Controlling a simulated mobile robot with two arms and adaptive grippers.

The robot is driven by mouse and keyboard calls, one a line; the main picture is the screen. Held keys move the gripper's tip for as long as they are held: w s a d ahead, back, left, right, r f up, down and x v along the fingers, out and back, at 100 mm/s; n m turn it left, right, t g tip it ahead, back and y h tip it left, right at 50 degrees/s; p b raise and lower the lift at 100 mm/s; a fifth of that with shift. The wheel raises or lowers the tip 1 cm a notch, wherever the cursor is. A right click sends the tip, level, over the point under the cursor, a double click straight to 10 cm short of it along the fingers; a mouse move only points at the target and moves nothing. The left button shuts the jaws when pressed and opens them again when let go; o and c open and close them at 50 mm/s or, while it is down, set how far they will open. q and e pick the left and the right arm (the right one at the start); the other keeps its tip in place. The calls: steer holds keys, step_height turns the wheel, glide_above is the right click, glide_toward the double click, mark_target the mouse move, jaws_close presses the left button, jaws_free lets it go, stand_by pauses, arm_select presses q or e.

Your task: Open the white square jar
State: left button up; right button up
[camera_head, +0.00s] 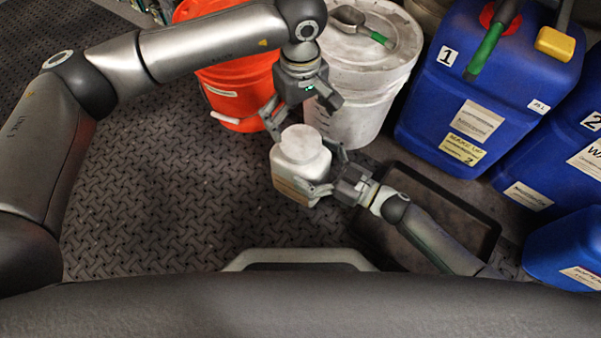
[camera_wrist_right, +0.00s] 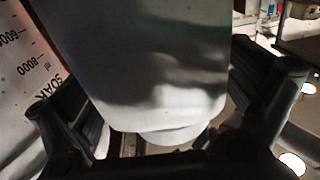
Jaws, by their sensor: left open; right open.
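The white square jar (camera_head: 290,178) is upright in the head view, with its round white lid (camera_head: 301,144) on top. It fills the middle of the right wrist view (camera_wrist_right: 150,65), where part of the round lid (camera_wrist_right: 170,137) shows at the bottom. My right gripper (camera_head: 325,172) is open, with its fingers on either side of the jar body. I cannot tell whether they touch it. My left gripper (camera_head: 300,110) is open above the lid, fingers spread and pointing down. It holds nothing, and its exact height over the lid is unclear.
An orange bucket (camera_head: 240,93) and a white bucket (camera_head: 345,110) with a scoop (camera_head: 360,22) on its lid stand behind the jar. Blue canisters (camera_head: 430,100) stand at right. A dark tray (camera_head: 492,232) lies under my right arm. The patterned floor at left is clear.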

steer(key=shift+w+a, duration=0.3)
steer(key=shift+a, duration=0.15)
